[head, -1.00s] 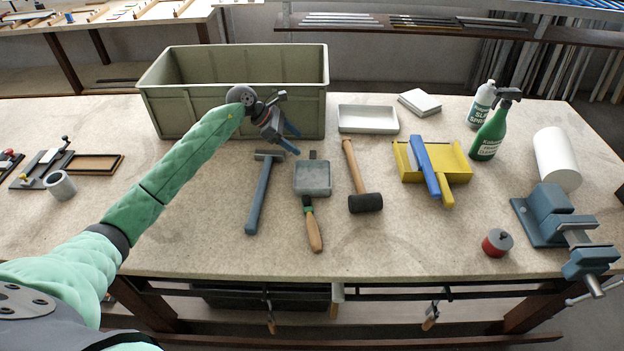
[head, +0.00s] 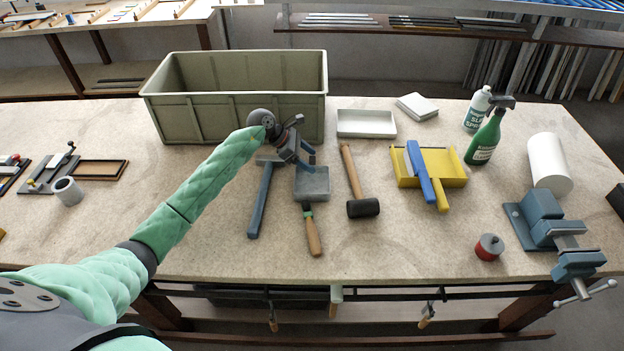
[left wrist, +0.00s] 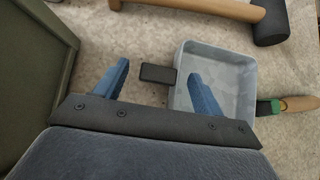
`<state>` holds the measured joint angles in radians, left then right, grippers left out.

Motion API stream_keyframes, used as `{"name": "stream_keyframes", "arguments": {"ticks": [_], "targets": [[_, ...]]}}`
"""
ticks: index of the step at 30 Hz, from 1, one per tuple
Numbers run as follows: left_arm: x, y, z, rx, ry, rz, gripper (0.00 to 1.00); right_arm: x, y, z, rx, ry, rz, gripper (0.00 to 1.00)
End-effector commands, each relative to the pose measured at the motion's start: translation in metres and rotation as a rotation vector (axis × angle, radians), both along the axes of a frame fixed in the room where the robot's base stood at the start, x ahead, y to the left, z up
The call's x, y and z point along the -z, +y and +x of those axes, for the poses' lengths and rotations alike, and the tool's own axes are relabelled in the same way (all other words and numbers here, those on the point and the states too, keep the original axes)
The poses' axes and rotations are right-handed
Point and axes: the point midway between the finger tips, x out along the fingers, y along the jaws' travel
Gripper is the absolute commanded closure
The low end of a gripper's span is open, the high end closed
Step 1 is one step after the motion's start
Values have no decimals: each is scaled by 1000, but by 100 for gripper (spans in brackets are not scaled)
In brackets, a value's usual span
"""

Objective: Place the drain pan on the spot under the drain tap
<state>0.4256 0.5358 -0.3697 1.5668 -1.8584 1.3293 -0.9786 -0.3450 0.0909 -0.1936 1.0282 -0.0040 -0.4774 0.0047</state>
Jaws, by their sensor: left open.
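A grey square shallow pan (head: 313,184) lies on the bench, with a green-collared wooden handle toward the front edge and a dark tab at its far side. It also shows in the left wrist view (left wrist: 228,70), hollow and empty. My left gripper (head: 304,158) is open at the pan's far end. In the left wrist view its fingers (left wrist: 158,68) are apart, one over the pan and one over the bench, with the dark tab between them. I cannot tell its height above the pan. A white shallow tray (head: 366,124) lies farther back. I see no drain tap or marked spot.
A grey-green bin (head: 170,122) stands behind my left gripper. A blue-handled hammer (head: 260,205) lies left of the pan, a mallet (head: 356,182) right. A yellow dustpan (head: 450,165), bottles, vise (head: 548,225) and red-based can (head: 488,247) are farther right.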

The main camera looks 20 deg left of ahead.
Motion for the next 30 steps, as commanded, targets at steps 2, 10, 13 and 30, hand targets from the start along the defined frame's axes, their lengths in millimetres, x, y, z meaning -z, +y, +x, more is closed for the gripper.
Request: {"name": "stream_keyframes", "arguments": {"ticks": [2,10,13,30], "targets": [[1,-2,0,0,0,-1,31,1,-1,-2,-1,0,-1,64],[3,-3,1,0,0,0,33,3,-2,-3,-1,-1,-1,64],[3,-3,1,0,0,0,52,3,-2,-3,-1,-1,-1,64],[-1,-2,1,0,-1,0,97,6,-4,-2,0,6,-5,64]]}}
